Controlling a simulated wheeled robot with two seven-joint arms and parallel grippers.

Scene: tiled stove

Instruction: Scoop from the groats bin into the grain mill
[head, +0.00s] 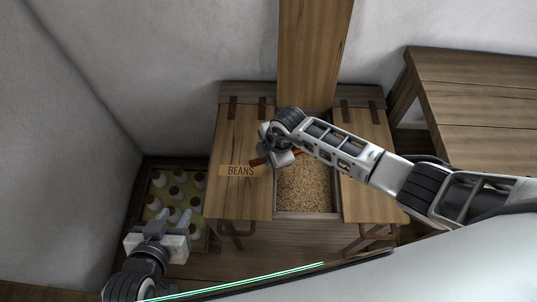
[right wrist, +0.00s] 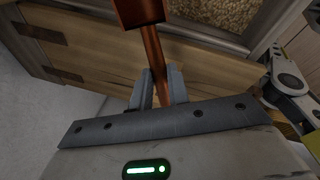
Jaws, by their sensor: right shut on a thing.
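The open groats bin (head: 305,214) is the middle compartment of a wooden chest, with pale tan groats (head: 305,185) inside. My right gripper (right wrist: 161,88) is shut on the copper-brown handle of a scoop (right wrist: 153,45). In the head view the right gripper (head: 278,157) is above the left edge of the open bin, partly hiding the scoop (head: 258,161). The scoop's head is cut off at the top of the right wrist view, so its contents are hidden. My left gripper (head: 168,222) is open and empty, low at the left. No grain mill is recognisable.
The bin's raised lid (head: 314,50) stands up behind it. A closed lid with a BEANS label (head: 241,171) is on the left, another closed lid (head: 365,150) on the right. A crate of bottles (head: 155,205) is near my left gripper. A wooden table (head: 480,90) stands at right.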

